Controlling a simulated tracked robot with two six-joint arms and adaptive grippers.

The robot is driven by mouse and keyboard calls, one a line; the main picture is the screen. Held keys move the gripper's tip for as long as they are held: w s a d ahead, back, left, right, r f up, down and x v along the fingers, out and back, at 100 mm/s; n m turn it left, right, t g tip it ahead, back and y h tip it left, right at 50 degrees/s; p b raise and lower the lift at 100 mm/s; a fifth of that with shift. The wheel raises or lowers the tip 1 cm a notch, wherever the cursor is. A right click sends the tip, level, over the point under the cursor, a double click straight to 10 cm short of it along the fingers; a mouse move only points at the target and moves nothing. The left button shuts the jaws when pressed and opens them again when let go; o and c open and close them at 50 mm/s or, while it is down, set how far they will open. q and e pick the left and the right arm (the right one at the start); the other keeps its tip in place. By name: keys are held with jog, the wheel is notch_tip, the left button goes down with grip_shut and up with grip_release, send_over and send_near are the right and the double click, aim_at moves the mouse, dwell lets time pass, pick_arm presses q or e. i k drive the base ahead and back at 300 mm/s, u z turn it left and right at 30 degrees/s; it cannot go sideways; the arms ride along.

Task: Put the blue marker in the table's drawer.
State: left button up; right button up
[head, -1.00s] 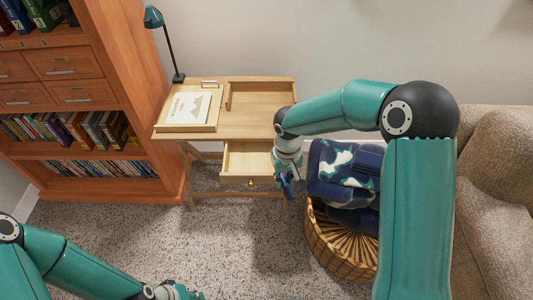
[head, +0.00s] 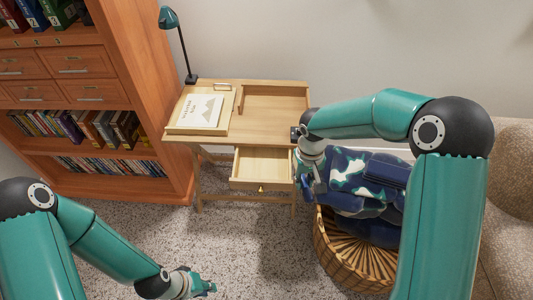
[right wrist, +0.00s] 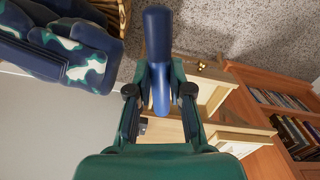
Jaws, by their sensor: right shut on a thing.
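The blue marker (right wrist: 158,40) is held in my right gripper (right wrist: 158,92), upright in the right wrist view between its two fingers. In the head view my right gripper (head: 313,185) hangs just right of the table's open drawer (head: 262,187), beside the laundry; the marker is hard to make out there. The drawer is pulled out from the light wooden table (head: 240,133) and its visible inside looks empty. My left gripper (head: 202,286) is low over the carpet at the bottom, far from the table; its fingers are too small to judge.
A wicker basket (head: 335,255) with blue patterned cloth (head: 352,172) stands right of the drawer. A bookcase (head: 150,100) stands left, a sofa (head: 510,190) right. Carpet before the table is clear.

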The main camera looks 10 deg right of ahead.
aim_at(257, 170)
jog(key=i, duration=0.9)
jog(key=u, duration=0.05)
